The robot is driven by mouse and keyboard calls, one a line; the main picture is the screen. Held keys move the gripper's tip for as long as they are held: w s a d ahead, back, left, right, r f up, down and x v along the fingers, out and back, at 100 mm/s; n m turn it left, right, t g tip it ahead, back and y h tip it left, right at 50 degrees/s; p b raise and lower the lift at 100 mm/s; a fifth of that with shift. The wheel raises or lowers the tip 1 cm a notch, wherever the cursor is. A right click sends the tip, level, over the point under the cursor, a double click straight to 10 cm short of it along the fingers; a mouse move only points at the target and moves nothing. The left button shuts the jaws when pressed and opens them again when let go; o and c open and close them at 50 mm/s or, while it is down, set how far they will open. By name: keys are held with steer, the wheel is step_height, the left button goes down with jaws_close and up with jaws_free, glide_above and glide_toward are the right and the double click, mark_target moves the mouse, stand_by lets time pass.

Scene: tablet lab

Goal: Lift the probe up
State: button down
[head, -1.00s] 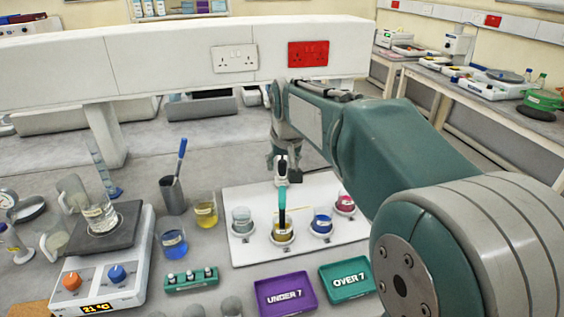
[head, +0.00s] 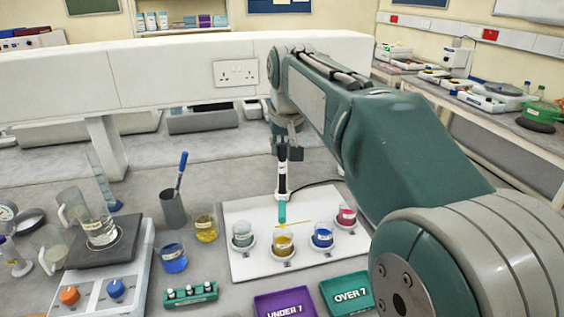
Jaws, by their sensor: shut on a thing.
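The probe (head: 282,184) is a slim upright stick with a black top, a white band and a teal lower part. My gripper (head: 282,150) is shut on its top end. The probe hangs above the yellow beaker (head: 284,243) on the white board (head: 252,208). Its thin tip appears to be at or just above the beaker's rim; I cannot tell whether it is clear of it. My arm's links hide part of the area to the right.
On the board also stand a clear beaker (head: 243,235), a blue one (head: 322,236) and a pink one (head: 347,214). A purple tray (head: 286,302) and a green tray (head: 348,291) lie in front. A cable (head: 318,183) runs behind the probe.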

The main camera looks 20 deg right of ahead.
steer(key=shift+r, duration=0.3)
steer(key=c, duration=0.5)
jaws_free()
steer(key=shift+f, duration=0.1)
steer(key=v, duration=1.2)
steer(key=shift+s+f, duration=0.1)
